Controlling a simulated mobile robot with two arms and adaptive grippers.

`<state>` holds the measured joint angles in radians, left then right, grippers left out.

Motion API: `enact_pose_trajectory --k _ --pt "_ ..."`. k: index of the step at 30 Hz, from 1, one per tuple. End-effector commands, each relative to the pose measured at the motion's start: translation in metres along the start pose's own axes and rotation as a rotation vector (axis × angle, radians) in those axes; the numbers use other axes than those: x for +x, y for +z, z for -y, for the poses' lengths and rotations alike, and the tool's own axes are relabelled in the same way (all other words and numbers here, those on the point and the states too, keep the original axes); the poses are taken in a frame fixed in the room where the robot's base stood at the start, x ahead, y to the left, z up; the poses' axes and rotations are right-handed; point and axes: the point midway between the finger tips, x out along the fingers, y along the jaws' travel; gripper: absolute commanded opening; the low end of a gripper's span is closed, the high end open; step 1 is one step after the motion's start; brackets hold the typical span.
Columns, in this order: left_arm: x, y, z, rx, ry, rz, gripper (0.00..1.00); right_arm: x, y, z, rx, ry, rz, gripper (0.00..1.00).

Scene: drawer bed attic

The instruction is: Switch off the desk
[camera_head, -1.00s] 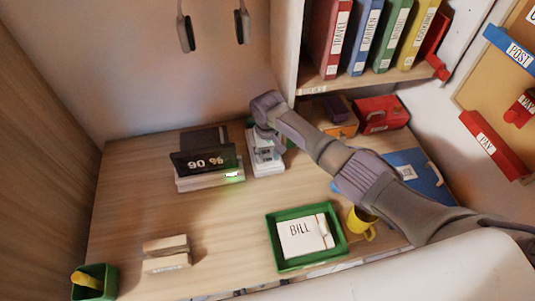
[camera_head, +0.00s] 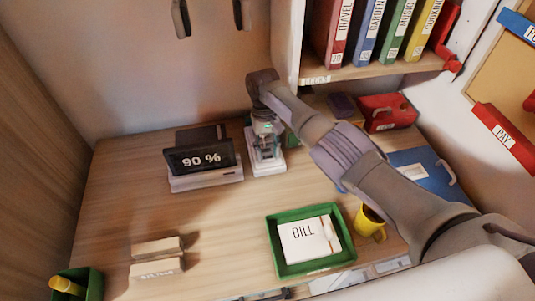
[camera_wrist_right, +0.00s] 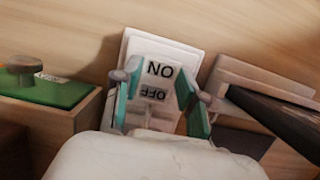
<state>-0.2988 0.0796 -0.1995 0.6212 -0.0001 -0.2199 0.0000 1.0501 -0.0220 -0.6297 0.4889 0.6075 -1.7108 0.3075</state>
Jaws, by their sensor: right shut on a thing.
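A white switch box with a lever face marked ON and OFF (camera_wrist_right: 158,80) stands on the desk (camera_head: 215,235); in the head view the box (camera_head: 268,166) is right of a dark display (camera_head: 200,158) reading "90 %". My right gripper (camera_head: 267,125) is over the box from above. In the wrist view its teal-padded fingers (camera_wrist_right: 155,98) sit on both sides of the lever face, shut on it. The base of the lever is partly hidden by the gripper. My left gripper is not in view.
A green tray (camera_head: 273,240) with a BILL paper, a yellow mug (camera_head: 371,225) and a blue folder (camera_head: 432,175) lie to the right. Small blocks (camera_head: 157,256) are at front left. A bookshelf (camera_head: 370,72) is above right. The desk's left middle is clear.

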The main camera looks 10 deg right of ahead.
Motion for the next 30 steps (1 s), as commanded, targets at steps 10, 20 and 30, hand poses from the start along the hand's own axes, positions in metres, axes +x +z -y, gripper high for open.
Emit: enact_pose_trajectory --k 10,20,30 --pt "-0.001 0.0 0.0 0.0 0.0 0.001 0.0 -0.001 0.0 0.0 -0.001 0.0 0.0 0.67" --pt "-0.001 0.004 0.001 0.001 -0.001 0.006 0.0 -0.003 0.0 0.0 -0.001 0.0 -0.001 0.67" --pt "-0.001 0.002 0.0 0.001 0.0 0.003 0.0 -0.054 0.0 0.0 -0.001 0.0 -0.002 0.67"
